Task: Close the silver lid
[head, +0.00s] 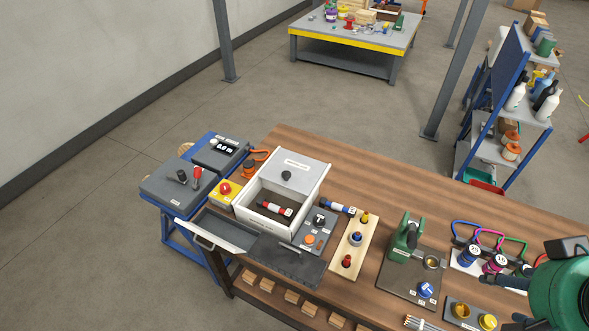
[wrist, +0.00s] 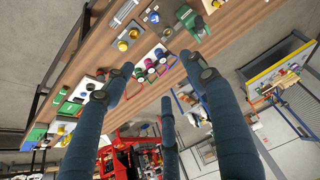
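In the wrist view my gripper (wrist: 157,64) is open and empty; no lid shows there.
Between lid and gripper stand a grey button panel (head: 315,231), a wooden peg board (head: 353,245), a green device (head: 403,243) and coloured padlocks (head: 468,254). Grey control boxes (head: 178,186) stand left of the white box. The bench's back strip is mostly clear.

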